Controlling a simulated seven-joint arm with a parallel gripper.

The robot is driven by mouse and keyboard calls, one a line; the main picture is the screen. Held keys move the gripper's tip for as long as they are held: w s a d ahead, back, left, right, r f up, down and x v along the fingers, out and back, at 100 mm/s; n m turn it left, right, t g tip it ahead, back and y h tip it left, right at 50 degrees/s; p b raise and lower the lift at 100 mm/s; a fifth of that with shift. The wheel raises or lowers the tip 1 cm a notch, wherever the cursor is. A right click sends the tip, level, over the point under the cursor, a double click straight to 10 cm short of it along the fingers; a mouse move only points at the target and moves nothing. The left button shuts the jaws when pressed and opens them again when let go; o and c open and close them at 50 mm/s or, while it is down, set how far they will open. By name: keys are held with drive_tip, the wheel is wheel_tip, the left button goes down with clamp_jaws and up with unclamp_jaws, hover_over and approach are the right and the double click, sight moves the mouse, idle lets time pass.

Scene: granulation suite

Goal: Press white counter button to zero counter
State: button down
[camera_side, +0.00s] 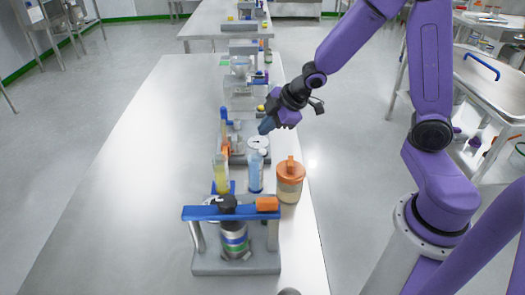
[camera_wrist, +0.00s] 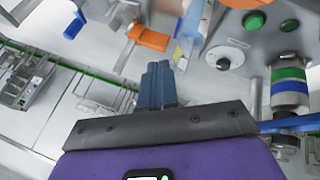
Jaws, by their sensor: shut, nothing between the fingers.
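My gripper (camera_side: 266,126) is shut and empty, its dark blue fingers close together. In the side view it points down and left, just above a grey unit with a white round face (camera_side: 258,142). In the wrist view my gripper's fingertips (camera_wrist: 160,68) are left of a white round face (camera_wrist: 224,57) with a black centre knob. I cannot tell whether the white face is the counter button. No contact with it is visible.
A blue-liquid cylinder (camera_side: 255,173), a yellow-liquid cylinder (camera_side: 220,174) and an orange-lidded jar (camera_side: 289,183) stand in front of the unit. Nearer is a grey stand with a blue bar (camera_side: 215,212) around a banded bottle (camera_side: 234,238). The table's left side (camera_side: 140,180) is clear.

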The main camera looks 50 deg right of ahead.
drive_tip(key=n+t+y, duration=0.1)
drive_tip(key=t+y, duration=0.1)
hover_over(265, 151)
drive_tip(key=a, duration=0.1)
wheel_tip(265, 151, down, 4)
drive_tip(key=r, duration=0.1)
drive_tip(key=shift+s+d+f, duration=0.1)
drive_tip(key=shift+d+f, duration=0.35)
drive_tip(key=shift+f, duration=4.4)
drive_tip(key=shift+f, duration=0.1)
drive_tip(key=shift+f, duration=0.35)
drive_tip(key=shift+f, duration=0.45)
drive_tip(key=shift+r, duration=0.9)
